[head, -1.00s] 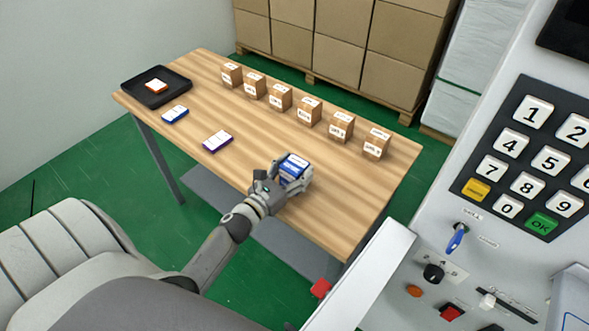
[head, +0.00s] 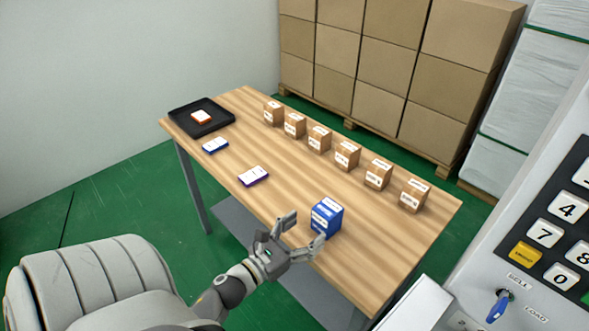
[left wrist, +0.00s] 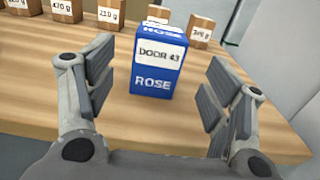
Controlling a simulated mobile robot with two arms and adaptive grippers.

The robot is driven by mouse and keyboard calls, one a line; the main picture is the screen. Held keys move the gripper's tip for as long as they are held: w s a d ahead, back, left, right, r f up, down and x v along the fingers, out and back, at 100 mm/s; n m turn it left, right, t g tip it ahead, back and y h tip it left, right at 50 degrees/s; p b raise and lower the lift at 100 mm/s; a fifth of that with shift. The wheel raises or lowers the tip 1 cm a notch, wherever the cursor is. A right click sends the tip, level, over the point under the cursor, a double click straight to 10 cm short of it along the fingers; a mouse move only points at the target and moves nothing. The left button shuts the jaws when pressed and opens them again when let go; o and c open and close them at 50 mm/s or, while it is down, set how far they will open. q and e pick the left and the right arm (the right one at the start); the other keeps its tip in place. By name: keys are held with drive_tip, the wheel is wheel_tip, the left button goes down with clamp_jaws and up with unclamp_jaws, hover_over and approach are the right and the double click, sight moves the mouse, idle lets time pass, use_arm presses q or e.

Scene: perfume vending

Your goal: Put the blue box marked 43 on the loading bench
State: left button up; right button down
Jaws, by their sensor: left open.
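The blue box (head: 325,219) stands upright near the front edge of the wooden table (head: 240,205). In the left wrist view the blue box (left wrist: 158,62) shows a white label reading "DOOR 43" and the word ROSE. My left gripper (head: 302,232) is open at the table's front edge, just short of the box. In the left wrist view its fingers (left wrist: 163,98) are spread wide, with the box beyond and between them, not touched. My right gripper is not in view.
Several brown cartons (head: 346,155) stand in a row along the table's back. A black tray (head: 228,123) holds an orange-white box (head: 201,117). A blue flat box (head: 215,145) and a purple one (head: 253,176) lie at left. A keypad machine (head: 480,290) stands at right.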

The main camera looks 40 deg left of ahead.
use_arm(q)
drive_tip(key=s, duration=0.3)
drive_tip(key=shift+s+a, duration=0.1)
drive_tip(key=shift+a, duration=0.05)
idle(0.5)
